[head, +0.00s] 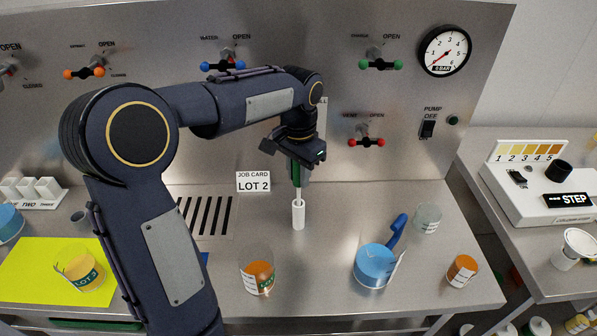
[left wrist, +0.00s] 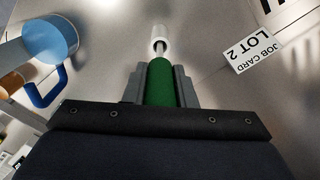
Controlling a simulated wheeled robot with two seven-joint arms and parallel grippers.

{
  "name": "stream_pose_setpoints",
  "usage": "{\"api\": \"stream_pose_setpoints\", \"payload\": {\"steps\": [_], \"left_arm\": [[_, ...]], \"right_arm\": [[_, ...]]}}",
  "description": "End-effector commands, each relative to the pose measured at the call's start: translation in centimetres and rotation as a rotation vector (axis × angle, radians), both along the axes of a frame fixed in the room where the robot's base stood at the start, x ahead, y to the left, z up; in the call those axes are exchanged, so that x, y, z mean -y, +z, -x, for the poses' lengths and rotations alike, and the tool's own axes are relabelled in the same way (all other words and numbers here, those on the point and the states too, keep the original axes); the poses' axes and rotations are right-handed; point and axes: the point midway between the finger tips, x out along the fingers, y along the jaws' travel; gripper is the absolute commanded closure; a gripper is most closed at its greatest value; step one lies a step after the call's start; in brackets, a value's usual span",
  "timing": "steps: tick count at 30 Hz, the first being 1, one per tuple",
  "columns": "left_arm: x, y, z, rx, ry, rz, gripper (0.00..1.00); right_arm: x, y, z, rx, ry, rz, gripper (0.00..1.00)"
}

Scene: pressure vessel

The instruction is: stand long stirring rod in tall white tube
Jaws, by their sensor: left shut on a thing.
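The long stirring rod has a green handle (head: 297,174) and a thin grey shaft. My left gripper (head: 298,164) is shut on the green handle, which also shows between its fingers in the left wrist view (left wrist: 160,84). The rod hangs about upright, shaft down. The tall white tube (head: 299,216) stands upright on the steel bench straight below the gripper. It also shows in the left wrist view (left wrist: 160,33). The shaft's lower end meets the tube's mouth and seems to be inside it; how deep is hidden. My right gripper is not in view.
A job card (head: 253,182) stands behind left, near a slotted grille (head: 205,214). The bench close around the tube is clear.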

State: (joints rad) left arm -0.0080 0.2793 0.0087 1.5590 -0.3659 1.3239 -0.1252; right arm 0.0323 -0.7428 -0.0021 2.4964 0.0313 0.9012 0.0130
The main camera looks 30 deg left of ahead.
Motion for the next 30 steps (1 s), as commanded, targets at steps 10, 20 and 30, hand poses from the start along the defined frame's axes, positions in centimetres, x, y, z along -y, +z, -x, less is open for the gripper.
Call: {"api": "stream_pose_setpoints", "payload": {"steps": [10,20,30], "left_arm": [[0.0,-0.3,0.0,0.0,0.0,0.0,0.54],[0.0,0.2,0.0,0.001,0.0,0.0,0.54],[0.0,6.1,-0.1,0.006,-0.001,0.002,0.54]], "right_arm": [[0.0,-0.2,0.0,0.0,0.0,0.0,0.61],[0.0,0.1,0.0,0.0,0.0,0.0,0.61],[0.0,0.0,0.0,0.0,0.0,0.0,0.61]]}}
